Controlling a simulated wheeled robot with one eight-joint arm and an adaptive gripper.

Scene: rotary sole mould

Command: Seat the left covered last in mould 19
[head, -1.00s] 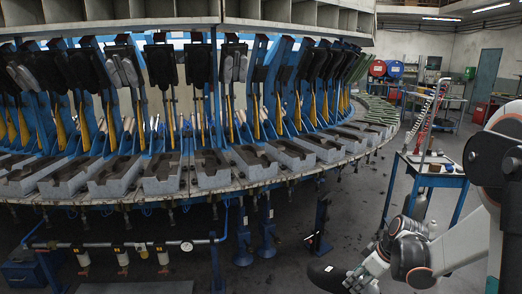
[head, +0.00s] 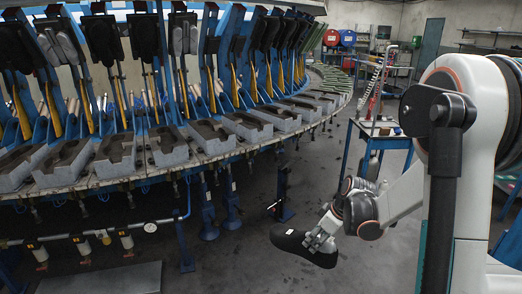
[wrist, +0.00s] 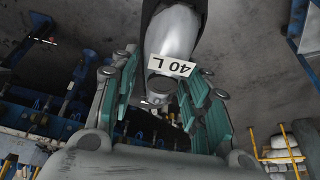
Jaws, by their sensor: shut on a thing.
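The covered last (head: 303,246) is black and shoe-shaped, held low over the floor in the head view, apart from the machine. In the wrist view its grey end carries a white label reading "40 L" (wrist: 171,65). My gripper (head: 322,238) is shut on the last, with its teal-padded fingers on either side of it in the wrist view (wrist: 165,85). Several grey moulds (head: 172,148) with dark sole-shaped cavities sit around the rim of the rotary table. I cannot read any mould number, so I cannot tell which is mould 19.
The rotary table edge (head: 215,158) curves away to the far right. Blue stands (head: 283,195) rise from the floor beneath it. A blue trolley (head: 380,140) stands behind my arm. Air units and a gauge (head: 150,227) hang at lower left.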

